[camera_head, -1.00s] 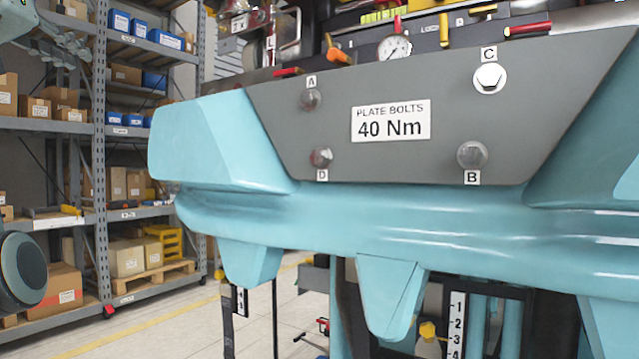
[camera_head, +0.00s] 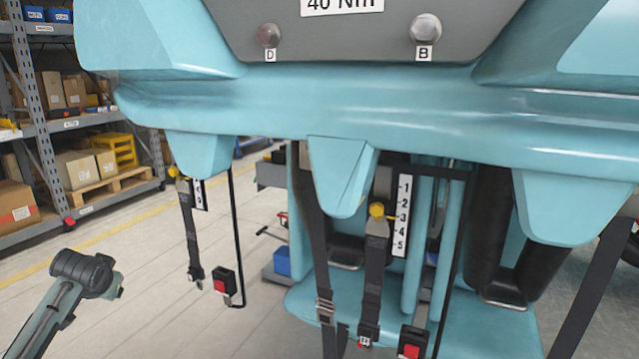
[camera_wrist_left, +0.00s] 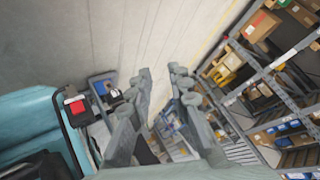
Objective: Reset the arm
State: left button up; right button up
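My left arm (camera_head: 78,285) comes in at the lower left of the head view, over the floor and apart from the teal machine (camera_head: 330,105). In the left wrist view my left gripper (camera_wrist_left: 163,80) shows two grey fingers with a gap between them. It is open, and nothing is seen held between the fingers. The floor and shelving lie beyond it. My right arm and right gripper are in neither view.
A numbered scale (camera_head: 402,215) stands behind. Shelving (camera_head: 40,110) with boxes stands at the left.

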pick_arm(q)
jog(key=s+d+f+m+g+h, duration=0.15)
jog(key=s+d+f, duration=0.25)
jog(key=s+f, duration=1)
jog(key=s+d+f+m+g+y, duration=0.1)
jog(key=s+d+f+m+g, duration=0.2)
jog(key=s+f, duration=1.2)
jog(key=s+d+f+n+h, duration=0.1)
jog(key=d+f+h, duration=0.1)
jog(key=d, duration=0.6)
jog(key=s+d+f+n+h, duration=0.1)
jog(key=d+f+h, duration=0.1)
jog(key=d, duration=0.6)
jog(key=shift+d+f, duration=0.25)
jog(key=shift+d, duration=0.15)
